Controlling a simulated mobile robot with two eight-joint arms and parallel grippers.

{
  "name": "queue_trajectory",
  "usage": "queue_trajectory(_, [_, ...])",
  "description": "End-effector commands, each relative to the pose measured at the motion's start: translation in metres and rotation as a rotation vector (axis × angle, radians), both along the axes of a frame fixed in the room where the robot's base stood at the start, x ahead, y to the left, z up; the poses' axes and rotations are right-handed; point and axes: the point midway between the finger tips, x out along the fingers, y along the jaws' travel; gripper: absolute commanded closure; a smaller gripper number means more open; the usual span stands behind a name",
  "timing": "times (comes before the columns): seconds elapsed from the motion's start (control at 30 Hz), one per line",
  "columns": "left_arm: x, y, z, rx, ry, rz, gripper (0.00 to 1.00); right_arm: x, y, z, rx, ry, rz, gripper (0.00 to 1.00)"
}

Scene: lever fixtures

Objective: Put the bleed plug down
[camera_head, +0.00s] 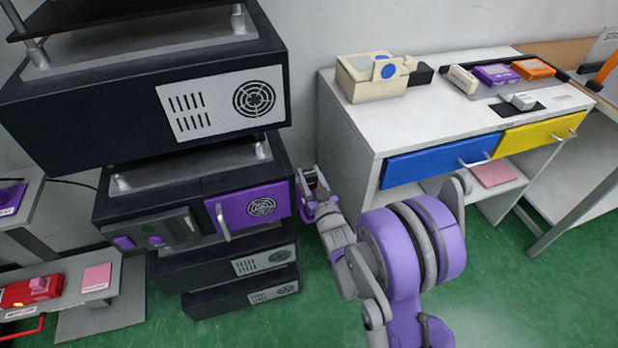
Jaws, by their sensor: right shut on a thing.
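My right gripper (309,180) is at the middle of the view, in the gap between the dark stacked cabinet and the white desk. It is shut on the bleed plug, which is small and mostly hidden by the fingers, so its shape and tilt cannot be told. The gripper is just right of the cabinet's purple door (248,212); whether it touches the cabinet is unclear. My left gripper is not in view.
The white desk (440,125) has a blue drawer (435,163) and a yellow drawer (540,133). On it are a cream box (372,85), a purple box (495,75) and an orange box (533,68). A red device (30,291) is at lower left. Green floor is clear at lower right.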

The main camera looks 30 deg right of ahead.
Motion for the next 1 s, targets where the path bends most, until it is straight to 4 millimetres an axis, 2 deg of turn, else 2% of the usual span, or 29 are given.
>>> queue_trajectory(0.37, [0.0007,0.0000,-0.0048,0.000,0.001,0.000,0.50,-0.0003,0.0002,-0.0057,0.000,0.000,0.000,1.00])
queue_trajectory(0.4, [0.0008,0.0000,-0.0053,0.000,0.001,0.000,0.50,-0.0003,0.0002,-0.0063,0.000,0.000,0.000,0.54])
queue_trajectory(0.57, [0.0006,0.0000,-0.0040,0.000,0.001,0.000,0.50,-0.0004,0.0001,-0.0050,0.000,0.000,0.000,0.26])
queue_trajectory(0.93, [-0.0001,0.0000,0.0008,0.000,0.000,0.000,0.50,-0.0005,0.0001,0.0003,0.000,-0.001,0.000,0.26])
queue_trajectory(1.0, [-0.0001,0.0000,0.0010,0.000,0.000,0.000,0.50,-0.0075,0.0018,-0.0001,-0.001,-0.001,0.000,0.26])
